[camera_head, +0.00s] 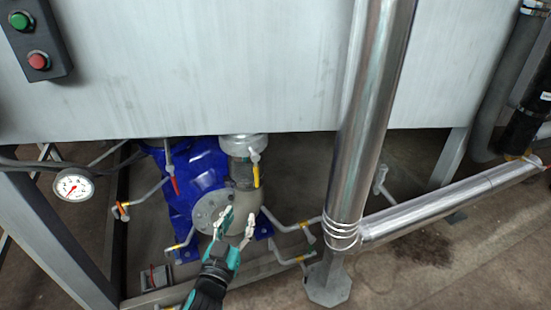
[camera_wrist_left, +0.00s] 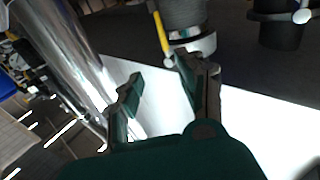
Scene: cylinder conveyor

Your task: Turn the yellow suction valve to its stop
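The yellow suction valve handle (camera_head: 256,175) hangs down beside a grey pipe, just below a pale flange (camera_head: 243,144), right of the blue pump (camera_head: 200,170). In the left wrist view the yellow handle (camera_wrist_left: 160,33) shows at the top, beside the pipe and above the fingertips. My left gripper (camera_head: 238,222) is open and empty, below the handle in the head view and apart from it. Its two spread fingers also show in the left wrist view (camera_wrist_left: 162,88), with nothing between them. My right gripper is in neither view.
A shiny vertical pipe (camera_head: 366,110) stands right of the gripper. A large grey panel (camera_head: 220,65) overhangs the pump. A gauge (camera_head: 74,185) and a button box (camera_head: 33,38) are at left.

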